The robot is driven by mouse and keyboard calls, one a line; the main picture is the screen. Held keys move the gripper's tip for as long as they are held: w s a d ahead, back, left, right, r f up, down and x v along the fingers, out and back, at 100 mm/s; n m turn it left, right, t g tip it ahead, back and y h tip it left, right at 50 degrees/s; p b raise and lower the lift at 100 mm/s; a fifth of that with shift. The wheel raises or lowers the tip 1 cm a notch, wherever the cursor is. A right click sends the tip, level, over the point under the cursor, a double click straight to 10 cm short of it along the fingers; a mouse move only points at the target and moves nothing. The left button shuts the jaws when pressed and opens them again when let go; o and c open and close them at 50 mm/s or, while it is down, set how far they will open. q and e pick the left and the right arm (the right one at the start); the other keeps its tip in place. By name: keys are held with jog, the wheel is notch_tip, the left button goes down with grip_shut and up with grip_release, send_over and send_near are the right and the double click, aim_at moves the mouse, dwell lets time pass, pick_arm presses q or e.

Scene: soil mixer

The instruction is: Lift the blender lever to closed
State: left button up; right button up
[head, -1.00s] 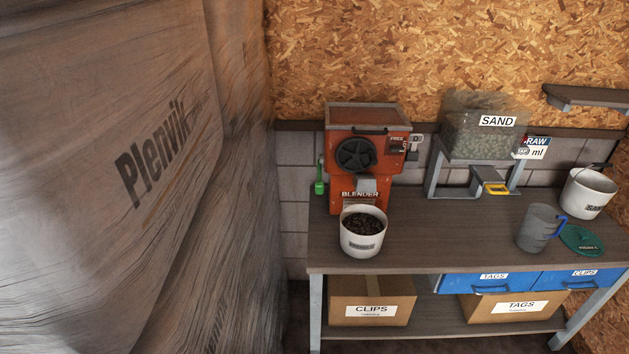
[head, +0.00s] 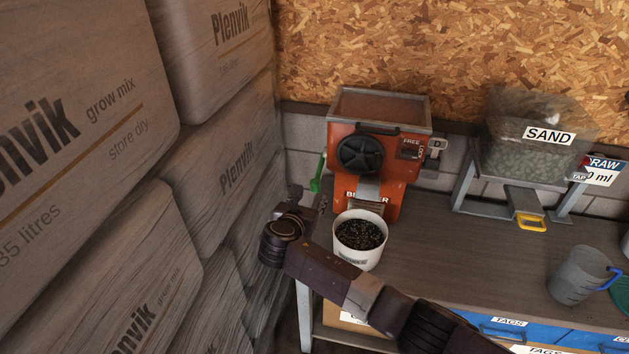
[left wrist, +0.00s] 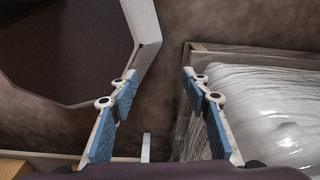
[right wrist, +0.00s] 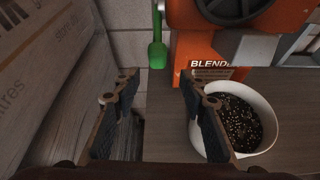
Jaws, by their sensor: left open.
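The orange blender (head: 370,140) stands at the back of the bench. Its green lever (head: 316,183) is on its left side and hangs down; the right wrist view shows the green handle (right wrist: 157,54) lower end down. My right gripper (head: 309,197) is open and empty in front of and just below the lever; the handle shows beyond the gap between its fingertips (right wrist: 157,82), apart from them. A white pot (head: 360,242) of dark mix stands under the blender's chute. My left gripper (left wrist: 158,78) is open and empty, away from the bench; it is not in the head view.
Stacked grow-mix bags (head: 90,120) stand close on the left, leaving a narrow gap beside the blender. A sand hopper (head: 535,145) and a grey jug (head: 580,277) are to the right on the bench (head: 455,255). Clear plastic wrap (left wrist: 270,100) shows near the left gripper.

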aim_at(314, 187)
jog(key=shift+w+a+r+n+t, duration=0.15)
jog(key=shift+w+r+n, duration=0.1)
jog(key=shift+r, duration=0.15)
jog(key=shift+w+a+r+n+t, duration=0.1)
jog(key=shift+w+r+n+t, duration=0.1)
jog(key=shift+r, duration=0.2)
jog(key=shift+w+d+f, duration=0.15)
jog(key=shift+w+d, duration=0.05)
jog(key=shift+w, duration=0.1)
jog(key=b+x, duration=0.1)
jog(key=x, duration=0.4)
jog(key=shift+w+d+f, duration=0.1)
jog(key=shift+w+f, duration=0.05)
jog(key=shift+f, duration=0.1)
pick_arm(q)
jog(key=shift+s+f, duration=0.1)
jog(key=shift+f, duration=0.7)
pick_arm(e)
jog(key=shift+x, duration=0.75)
pick_arm(q)
jog(key=shift+a, duration=0.2)
pick_arm(e)
grip_shut()
